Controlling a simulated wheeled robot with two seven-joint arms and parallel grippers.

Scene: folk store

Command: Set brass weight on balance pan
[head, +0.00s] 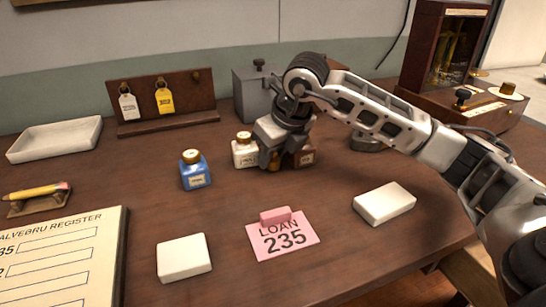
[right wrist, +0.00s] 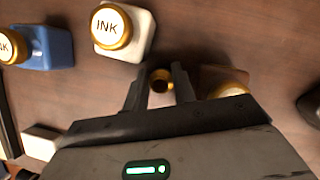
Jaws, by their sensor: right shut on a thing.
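My right gripper (head: 270,162) is low over the middle of the desk, beside the white ink bottle (head: 245,151). In the right wrist view its two fingers (right wrist: 160,76) are closed around a small brass weight (right wrist: 162,80). The arm mostly hides the weight in the head view. The balance (head: 463,75), in a dark wooden case with brass parts inside, stands at the back right. A small pale pan (head: 507,94) on its base carries a brass piece (head: 508,87). My left gripper is not in view.
A brown bottle (head: 305,157) stands close to the right gripper, and a blue ink bottle (head: 195,170) stands further left. A grey box (head: 247,94) is behind. A pink loan card (head: 283,241) and white blocks (head: 384,203) lie in front. The desk's front right is fairly clear.

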